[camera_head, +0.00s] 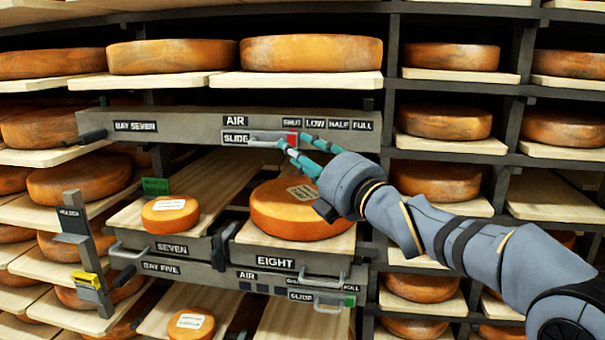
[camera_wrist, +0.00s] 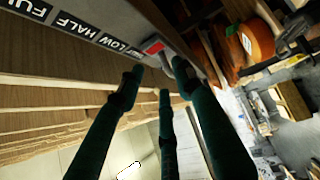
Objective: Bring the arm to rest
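My gripper (camera_head: 293,142) has teal fingers and reaches in from the right to the upper rail marked BAY SEVEN. In the wrist view its fingers (camera_wrist: 157,71) are spread apart, with the tips beside the grey slide handle (camera_wrist: 167,66). In the head view the slide handle (camera_head: 262,140) sits right of the SLIDE label. Its red end (camera_head: 292,138) lies below the SHUT label and also shows in the wrist view (camera_wrist: 153,46). Whether a fingertip touches the handle I cannot tell. No object is visible held in the fingers.
Below the rail, a large cheese wheel (camera_head: 300,208) lies on the board marked EIGHT, under my forearm. A smaller wheel (camera_head: 170,214) lies on the board marked SEVEN. Racks of cheese surround the bay. A post with a yellow device (camera_head: 90,281) stands at left.

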